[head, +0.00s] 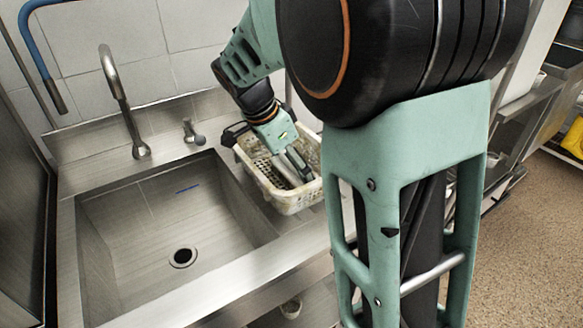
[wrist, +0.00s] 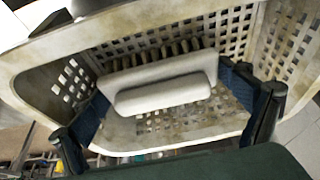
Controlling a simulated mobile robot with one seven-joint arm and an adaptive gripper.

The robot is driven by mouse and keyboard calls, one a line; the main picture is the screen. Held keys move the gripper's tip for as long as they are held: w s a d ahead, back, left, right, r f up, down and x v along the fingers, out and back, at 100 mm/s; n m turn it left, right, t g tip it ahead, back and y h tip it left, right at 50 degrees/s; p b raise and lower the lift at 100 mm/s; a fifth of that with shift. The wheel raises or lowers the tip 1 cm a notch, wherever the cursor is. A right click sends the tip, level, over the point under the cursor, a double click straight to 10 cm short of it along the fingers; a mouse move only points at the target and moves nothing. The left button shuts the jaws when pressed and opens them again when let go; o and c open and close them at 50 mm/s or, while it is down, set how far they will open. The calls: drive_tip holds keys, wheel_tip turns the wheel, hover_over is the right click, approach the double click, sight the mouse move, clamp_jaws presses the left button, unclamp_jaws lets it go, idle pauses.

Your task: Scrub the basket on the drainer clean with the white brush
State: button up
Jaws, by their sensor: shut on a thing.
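The pale, perforated basket (head: 299,201) stands on the drainer (head: 312,238) right of the sink. Brownish stains show on its walls and floor, and it fills most of the wrist view (wrist: 125,28). My gripper (head: 295,168) reaches down into the basket from above. In the wrist view its dark blue fingers (wrist: 165,97) are on either side of the white brush (wrist: 165,78), shut on it. The brush's dark bristles face a perforated wall of the basket. I cannot tell whether they touch it. In the head view I cannot make out the brush clearly.
The steel sink (head: 130,235) is empty apart from a thin blue mark or item (head: 187,188). A tall faucet (head: 122,100) and a small tap lever (head: 193,133) stand behind it. A blue hose (head: 35,50) hangs at the upper left. The basket walls closely surround my gripper.

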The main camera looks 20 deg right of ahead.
sight(275, 160)
drive_tip(key=shift+o, duration=0.2)
drive_tip(key=shift+w+a+f, duration=0.1)
drive_tip(key=shift+w+a, duration=0.6)
drive_tip(key=shift+w, duration=0.35)
drive_tip(key=shift+w+a+p, duration=0.2)
drive_tip(key=shift+w+p, duration=0.15)
drive_tip(key=shift+w, duration=0.25)
drive_tip(key=shift+w+a+p, duration=0.15)
drive_tip(key=shift+w+p, duration=0.15)
drive_tip(key=shift+w, duration=0.25)
drive_tip(key=shift+s+d+b, duration=0.1)
drive_tip(key=shift+s+b, duration=0.45)
drive_tip(key=shift+s, duration=0.75)
drive_tip(key=shift+c, duration=0.2)
drive_tip(key=shift+o, duration=0.2)
drive_tip(key=shift+s+d+b, duration=0.2)
drive_tip(key=shift+s+b, duration=0.1)
drive_tip(key=shift+s, duration=0.3)
drive_tip(key=shift+s+d+b, duration=0.2)
drive_tip(key=shift+s+b, duration=0.1)
drive_tip(key=shift+s, duration=0.25)
drive_tip(key=shift+w+a+p, duration=0.5)
drive_tip(key=shift+w+a, duration=0.2)
drive_tip(key=shift+w, duration=0.35)
drive_tip(key=shift+w+a+p, duration=0.2)
drive_tip(key=shift+w, duration=0.45)
drive_tip(key=shift+w+a+p, duration=0.2)
drive_tip(key=shift+w, duration=0.4)
